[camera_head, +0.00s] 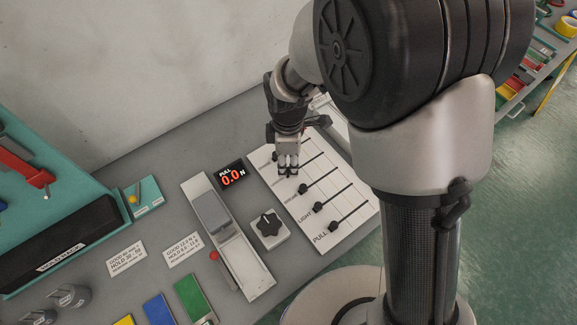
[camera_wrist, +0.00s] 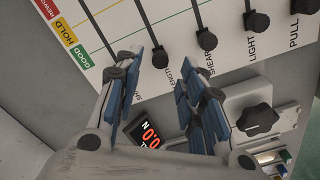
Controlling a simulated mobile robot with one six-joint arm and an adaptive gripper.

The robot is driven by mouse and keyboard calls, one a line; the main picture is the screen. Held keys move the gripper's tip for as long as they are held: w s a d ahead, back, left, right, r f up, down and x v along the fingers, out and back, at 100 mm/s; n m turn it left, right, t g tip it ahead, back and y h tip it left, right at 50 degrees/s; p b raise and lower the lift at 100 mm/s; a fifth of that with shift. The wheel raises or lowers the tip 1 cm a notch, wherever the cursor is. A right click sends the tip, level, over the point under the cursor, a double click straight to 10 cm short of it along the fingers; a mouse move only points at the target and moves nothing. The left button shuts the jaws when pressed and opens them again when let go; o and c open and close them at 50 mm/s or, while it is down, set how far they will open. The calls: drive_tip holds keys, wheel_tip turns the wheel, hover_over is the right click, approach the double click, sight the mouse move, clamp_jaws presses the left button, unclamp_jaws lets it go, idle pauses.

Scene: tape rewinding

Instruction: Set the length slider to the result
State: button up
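The white slider panel (camera_head: 338,184) lies on the grey bench, with several black-knobbed sliders on dark tracks. In the wrist view the length slider knob (camera_wrist: 160,58) sits at the label end of its track, above its partly hidden "LENGTH" label. My gripper (camera_wrist: 168,74) is open, with blue-padded fingers apart. The left fingertip is close beside the length knob; I cannot tell whether they touch. In the head view my gripper (camera_head: 288,168) is over the panel's left part and hides the length knob.
The shear (camera_wrist: 207,40), light (camera_wrist: 257,22) and pull (camera_wrist: 304,5) knobs stand to the right. Red, yellow and green (camera_wrist: 82,55) zone labels mark the panel's left edge. A display (camera_head: 231,175) reads "PULL 0.0 N". A black star knob (camera_head: 268,224) stands beside the panel.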

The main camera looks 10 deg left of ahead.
sight(288, 169)
drive_tip(key=shift+f+b, duration=0.4)
drive_tip(key=shift+f, duration=1.3)
drive_tip(key=shift+c, duration=0.6)
clamp_jaws()
